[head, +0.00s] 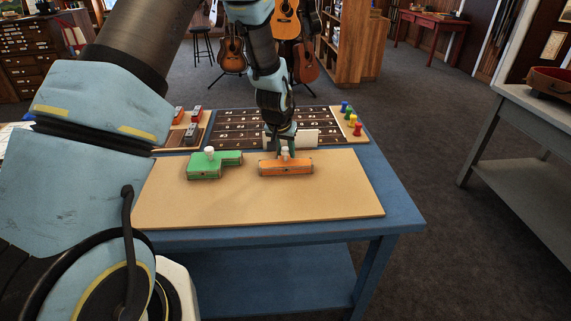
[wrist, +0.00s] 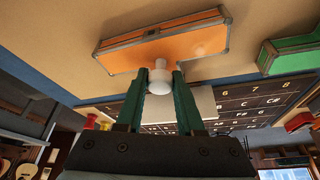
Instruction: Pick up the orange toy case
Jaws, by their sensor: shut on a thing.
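The orange toy case (head: 286,168) lies on the tan board on the blue table, to the right of a green case. It has grey edging and a white knob (head: 285,152) on top. In the wrist view the orange case (wrist: 165,40) fills the upper middle, and its white knob (wrist: 160,77) sits between the two green fingers. My gripper (wrist: 161,82) is shut on this knob. In the head view my gripper (head: 285,146) comes down from behind the case. Whether the case's underside touches the board cannot be told.
A green case (head: 213,165) with a white knob stands to the left on the tan board (head: 340,195). A dark lettered panel (head: 235,126) lies behind, with coloured pegs (head: 352,120) at its right and small red and grey blocks (head: 191,132) at its left. The board's front is clear.

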